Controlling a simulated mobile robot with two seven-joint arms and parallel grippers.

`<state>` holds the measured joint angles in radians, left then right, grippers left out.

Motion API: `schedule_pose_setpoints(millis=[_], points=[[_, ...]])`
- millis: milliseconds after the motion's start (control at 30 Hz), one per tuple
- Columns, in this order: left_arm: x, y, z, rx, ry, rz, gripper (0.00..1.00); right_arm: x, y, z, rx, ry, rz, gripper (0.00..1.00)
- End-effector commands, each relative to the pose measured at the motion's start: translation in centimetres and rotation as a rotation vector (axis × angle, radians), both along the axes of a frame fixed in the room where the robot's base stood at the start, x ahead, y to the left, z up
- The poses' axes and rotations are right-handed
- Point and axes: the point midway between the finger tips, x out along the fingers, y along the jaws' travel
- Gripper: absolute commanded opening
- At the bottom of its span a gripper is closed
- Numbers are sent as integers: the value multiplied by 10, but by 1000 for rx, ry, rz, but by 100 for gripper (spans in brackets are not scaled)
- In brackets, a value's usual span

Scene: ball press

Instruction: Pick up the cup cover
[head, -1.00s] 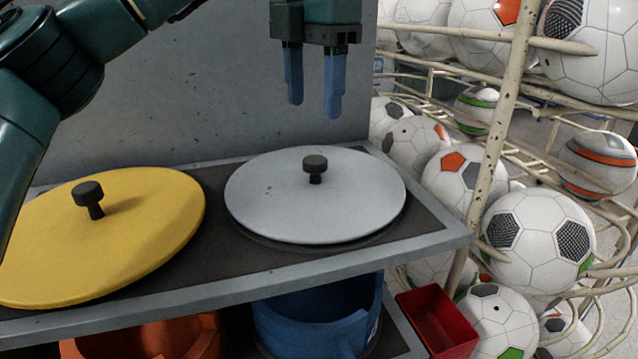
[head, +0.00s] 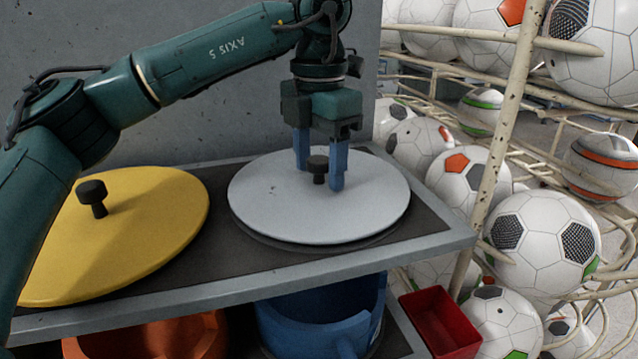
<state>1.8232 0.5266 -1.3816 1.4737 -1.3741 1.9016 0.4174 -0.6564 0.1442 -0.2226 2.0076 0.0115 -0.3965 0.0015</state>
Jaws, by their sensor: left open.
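A round light-grey cup cover (head: 275,205) with a black knob (head: 318,168) lies on the right part of the shelf top. A yellow cover (head: 150,225) with a black knob (head: 93,197) lies on the left part. My left gripper (head: 319,178) points down at the grey cover, with its blue fingers open on either side of the knob. I cannot tell whether a finger touches the knob or the cover. The right gripper is out of view.
The shelf (head: 430,237) stands against a grey wall (head: 200,130). Below it are a blue cup (head: 320,325) and an orange cup (head: 150,340), both partly hidden. A red box (head: 440,320) and a rack (head: 497,130) of soccer balls (head: 540,235) stand at the right.

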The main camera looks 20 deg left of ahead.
Motion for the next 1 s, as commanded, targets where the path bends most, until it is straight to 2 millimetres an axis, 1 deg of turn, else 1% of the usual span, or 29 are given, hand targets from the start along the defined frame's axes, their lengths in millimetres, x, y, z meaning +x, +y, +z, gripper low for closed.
schedule_pose_setpoints(millis=[33, 67, 367, 700, 733, 1000], points=[[0, 0, 0, 0, 0, 0, 57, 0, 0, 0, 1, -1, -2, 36], [0, 0, 0, 0, 0, 0, 54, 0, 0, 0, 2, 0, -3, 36], [0, 0, 0, 0, 0, 0, 30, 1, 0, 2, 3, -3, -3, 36], [0, 0, 1, 0, 0, -1, 2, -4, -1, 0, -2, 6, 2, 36], [0, 0, 1, 0, 0, -1, 0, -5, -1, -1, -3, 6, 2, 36], [0, 0, 2, -2, -3, -1, 0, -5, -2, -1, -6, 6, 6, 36]])
